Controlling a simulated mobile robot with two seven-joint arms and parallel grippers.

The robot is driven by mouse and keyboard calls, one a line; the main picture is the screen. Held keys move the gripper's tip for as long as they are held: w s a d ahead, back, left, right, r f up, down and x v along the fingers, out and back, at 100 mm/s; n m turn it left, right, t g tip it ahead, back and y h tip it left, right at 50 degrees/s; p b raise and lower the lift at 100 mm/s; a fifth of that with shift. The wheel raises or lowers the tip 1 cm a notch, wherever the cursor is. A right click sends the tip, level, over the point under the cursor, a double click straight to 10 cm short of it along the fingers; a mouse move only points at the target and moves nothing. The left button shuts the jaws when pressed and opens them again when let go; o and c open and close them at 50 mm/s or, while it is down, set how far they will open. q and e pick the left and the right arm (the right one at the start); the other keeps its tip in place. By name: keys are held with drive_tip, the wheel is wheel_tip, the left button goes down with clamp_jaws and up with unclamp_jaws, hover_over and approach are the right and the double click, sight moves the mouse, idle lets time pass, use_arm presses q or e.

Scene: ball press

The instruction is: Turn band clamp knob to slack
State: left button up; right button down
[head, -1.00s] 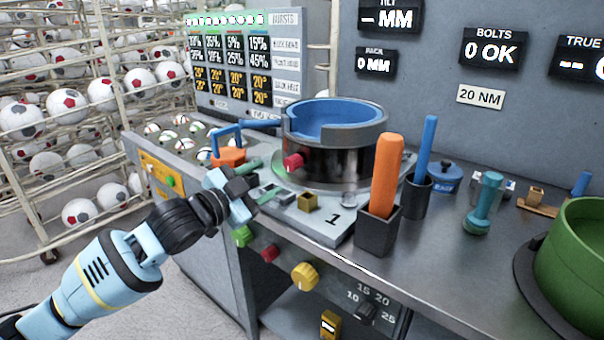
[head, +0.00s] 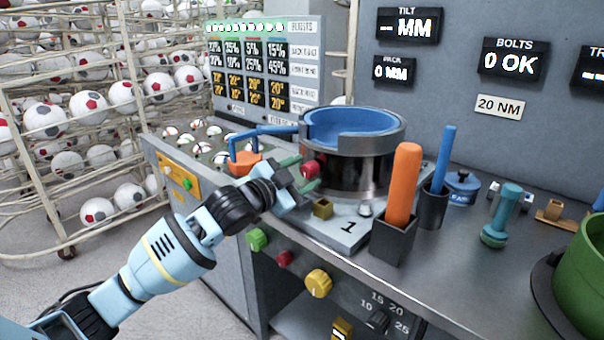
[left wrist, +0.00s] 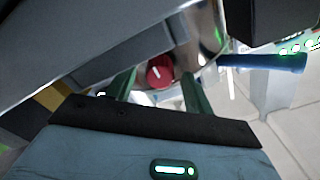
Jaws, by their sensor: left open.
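The band clamp knob is a small red knob (head: 312,169) on the front left side of the round metal press body (head: 355,170) with a blue inside. In the left wrist view the red knob (left wrist: 160,72) has a white pointer line and lies between the two green fingers. My left gripper (head: 300,173) is open, with its green fingertips at the knob, one on either side. I cannot tell whether they touch it. My right gripper is not in view.
An orange-handled tool (head: 404,185) stands in a dark square holder right of the press. An orange block with a blue handle (head: 245,160) stands left of it. Green, red and yellow knobs (head: 318,283) line the bench front. A green bowl (head: 585,265) stands far right.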

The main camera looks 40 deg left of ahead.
use_arm(q)
drive_tip(key=shift+w, duration=0.1)
drive_tip(key=c, duration=1)
drive_tip(key=shift+r+n+p, duration=0.2)
drive_tip(key=shift+n+p, duration=0.6)
drive_tip(key=shift+p, duration=0.35)
drive_tip(key=n+p, duration=0.4)
drive_tip(key=shift+r+p, duration=0.2)
drive_tip(key=shift+p, duration=0.15)
drive_tip(key=n+p, duration=0.3)
drive_tip(key=n, duration=0.2)
drive_tip(key=shift+f, duration=0.15)
drive_tip(key=shift+n+p, duration=0.45)
drive_tip(key=shift+n, duration=0.35)
drive_tip(key=n, duration=0.2)
drive_tip(key=shift+f+n+p, duration=0.1)
drive_tip(key=shift+n+p, duration=0.2)
drive_tip(key=shift+p, duration=0.1)
drive_tip(key=shift+f+n+p, duration=0.15)
drive_tip(key=shift+n+p, duration=0.15)
drive_tip(key=shift+n, duration=1.2)
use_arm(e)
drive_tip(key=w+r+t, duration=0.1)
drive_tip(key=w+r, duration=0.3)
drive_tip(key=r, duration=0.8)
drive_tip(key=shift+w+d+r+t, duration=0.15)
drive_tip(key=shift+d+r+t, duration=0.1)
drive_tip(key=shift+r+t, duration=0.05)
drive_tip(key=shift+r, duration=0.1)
